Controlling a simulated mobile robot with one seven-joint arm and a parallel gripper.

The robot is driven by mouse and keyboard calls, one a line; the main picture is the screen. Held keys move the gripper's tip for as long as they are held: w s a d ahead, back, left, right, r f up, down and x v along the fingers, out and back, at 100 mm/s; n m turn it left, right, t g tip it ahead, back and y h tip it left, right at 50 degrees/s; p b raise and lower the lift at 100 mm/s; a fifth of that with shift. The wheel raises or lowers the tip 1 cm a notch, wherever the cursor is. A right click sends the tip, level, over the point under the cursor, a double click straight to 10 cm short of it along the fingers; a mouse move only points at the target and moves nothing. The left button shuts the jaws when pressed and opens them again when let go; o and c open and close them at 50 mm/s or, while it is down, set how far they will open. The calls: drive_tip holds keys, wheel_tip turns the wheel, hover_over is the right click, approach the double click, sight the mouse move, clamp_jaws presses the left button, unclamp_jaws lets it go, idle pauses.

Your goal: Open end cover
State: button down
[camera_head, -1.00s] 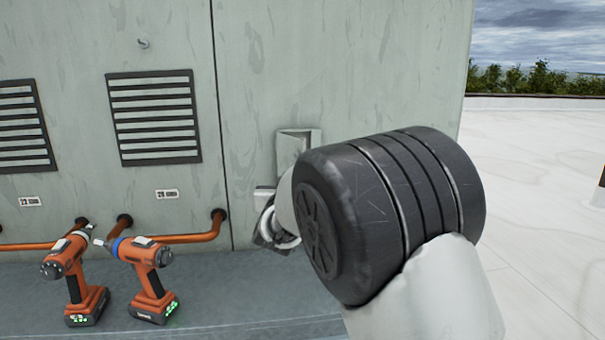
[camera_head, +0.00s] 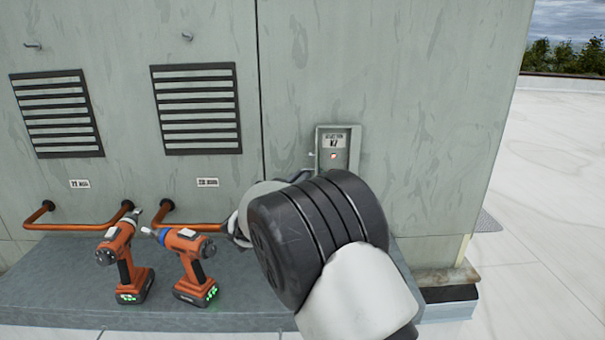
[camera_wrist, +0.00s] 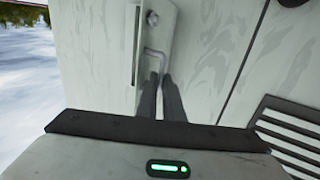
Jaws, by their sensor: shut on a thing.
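A small grey box (camera_head: 355,150) with a label and a red light sits on the housing wall in the head view. In the head view, my own wrist and arm cover most of the gripper and the box's lower part. I cannot tell where the cover's edge or hinge lies.
Two orange cordless drills (camera_head: 120,262) (camera_head: 188,265) stand on the grey ledge (camera_head: 60,300) at left. Copper pipes (camera_head: 75,226) run behind them. Vent grilles (camera_head: 196,108) are on the wall. The pale roof (camera_head: 540,240) at right is open.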

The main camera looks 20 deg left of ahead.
drive_tip(key=shift+w+d+r, duration=0.2)
drive_tip(key=shift+d+r, duration=0.05)
drive_tip(key=shift+r, duration=0.2)
drive_tip(key=shift+w+d+r, duration=0.2)
drive_tip(key=shift+r, duration=0.2)
drive_tip(key=c, duration=1.9)
unclamp_jaws()
drive_tip(key=shift+w+f, duration=0.1)
drive_tip(key=shift+w, duration=0.15)
drive_tip(key=s, duration=0.6)
drive_tip(key=s+a+b, duration=0.1)
drive_tip(key=s, duration=0.4)
drive_tip(key=s+f, duration=0.1)
drive_tip(key=s, duration=0.5)
drive_tip(key=shift+s+a+f+b, duration=0.1)
drive_tip(key=shift+s+a+b, duration=0.2)
drive_tip(key=shift+b, duration=0.05)
